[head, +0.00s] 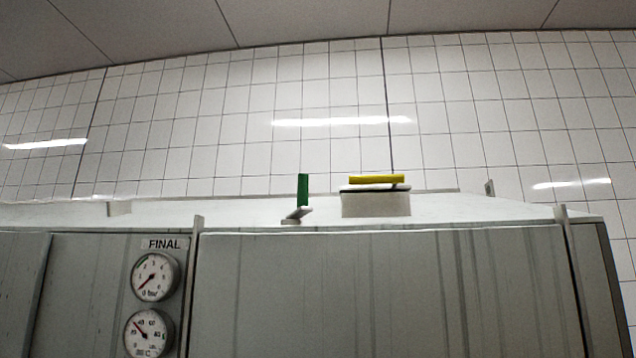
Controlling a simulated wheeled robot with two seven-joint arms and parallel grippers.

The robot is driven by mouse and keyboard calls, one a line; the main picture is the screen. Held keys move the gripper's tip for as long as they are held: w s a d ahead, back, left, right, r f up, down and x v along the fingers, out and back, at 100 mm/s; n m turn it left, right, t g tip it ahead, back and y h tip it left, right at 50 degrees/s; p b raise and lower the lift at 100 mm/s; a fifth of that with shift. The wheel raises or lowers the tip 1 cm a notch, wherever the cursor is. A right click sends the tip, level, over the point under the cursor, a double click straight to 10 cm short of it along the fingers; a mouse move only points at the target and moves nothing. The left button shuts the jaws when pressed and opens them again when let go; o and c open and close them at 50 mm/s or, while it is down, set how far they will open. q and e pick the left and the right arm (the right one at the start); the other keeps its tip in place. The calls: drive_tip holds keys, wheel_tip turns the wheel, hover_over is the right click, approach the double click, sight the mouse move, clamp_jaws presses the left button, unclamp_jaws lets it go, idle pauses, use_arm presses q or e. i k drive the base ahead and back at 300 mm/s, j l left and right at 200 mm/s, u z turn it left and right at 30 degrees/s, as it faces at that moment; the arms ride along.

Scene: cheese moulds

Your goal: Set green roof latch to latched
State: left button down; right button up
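The green roof latch (303,190) stands upright on top of the large grey cabinet, near the front edge of its roof. Its handle points up from a small grey base plate (297,215). To its right, a yellow bar (376,179) lies level on top of a white box-like block (375,204). Neither of my grippers shows in the head view.
The cabinet's grey front (390,300) fills the lower part of the view. Two round gauges, an upper one (155,277) and a lower one (149,334), sit under a FINAL label (164,244). A white tiled wall (250,130) rises behind. The space above the roof looks clear.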

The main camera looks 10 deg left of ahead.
sight(303, 209)
drive_tip(key=k+l, duration=0.1)
drive_tip(key=l, duration=0.35)
drive_tip(key=l+u, duration=0.1)
drive_tip(key=l, duration=0.3)
drive_tip(key=k+l, duration=0.15)
drive_tip(key=l, duration=0.3)
drive_tip(key=k+l+u, duration=0.15)
drive_tip(key=l, duration=0.7)
